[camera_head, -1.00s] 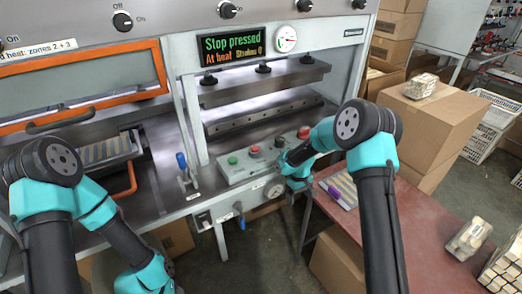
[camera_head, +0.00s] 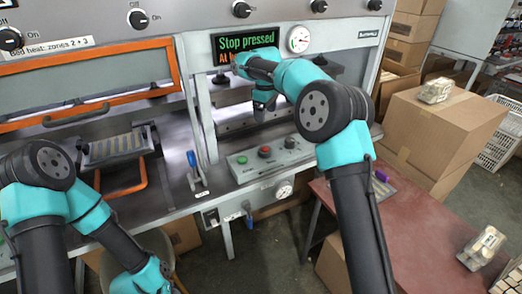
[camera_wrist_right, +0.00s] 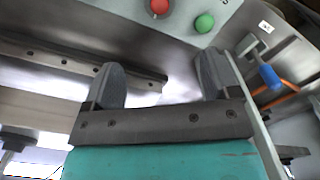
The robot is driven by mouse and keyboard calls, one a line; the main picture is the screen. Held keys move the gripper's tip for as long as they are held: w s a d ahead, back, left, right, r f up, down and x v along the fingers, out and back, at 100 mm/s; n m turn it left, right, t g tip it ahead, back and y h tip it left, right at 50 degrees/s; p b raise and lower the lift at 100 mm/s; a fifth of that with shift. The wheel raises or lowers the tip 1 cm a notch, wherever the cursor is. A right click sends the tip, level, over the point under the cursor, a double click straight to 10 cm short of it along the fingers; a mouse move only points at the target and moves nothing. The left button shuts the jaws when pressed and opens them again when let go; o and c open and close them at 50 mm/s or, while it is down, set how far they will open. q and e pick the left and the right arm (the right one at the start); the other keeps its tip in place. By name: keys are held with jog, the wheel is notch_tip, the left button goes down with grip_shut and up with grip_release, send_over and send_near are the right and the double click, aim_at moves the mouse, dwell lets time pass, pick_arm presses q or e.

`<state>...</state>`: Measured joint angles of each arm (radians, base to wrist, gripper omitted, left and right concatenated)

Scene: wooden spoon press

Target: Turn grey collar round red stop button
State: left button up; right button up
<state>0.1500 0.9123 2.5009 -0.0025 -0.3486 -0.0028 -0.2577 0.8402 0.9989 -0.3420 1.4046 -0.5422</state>
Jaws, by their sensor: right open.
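The control panel (camera_head: 262,168) stands at the front of the press. A red button (camera_head: 265,151) sits on it beside a green button (camera_head: 242,160). My right gripper (camera_head: 262,112) is raised above and behind the panel, in front of the press opening, apart from the buttons. The right wrist view shows its fingers (camera_wrist_right: 161,76) spread and empty. That view also has a red button (camera_wrist_right: 160,7) and a green button (camera_wrist_right: 204,23) at its top. My left gripper's fingers are out of view.
The display (camera_head: 246,44) reads "Stop pressed". A blue-handled lever (camera_head: 193,170) stands left of the panel. A dial gauge (camera_head: 298,39) is above the press. A red table (camera_head: 425,220) and a cardboard box (camera_head: 440,128) are at the right. Open air lies before the panel.

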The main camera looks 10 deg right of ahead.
aim_at(265, 148)
notch_tip(265, 148, down, 18)
jog(key=shift+r, duration=0.2)
dwell(0.7)
jog(key=c, duration=0.9)
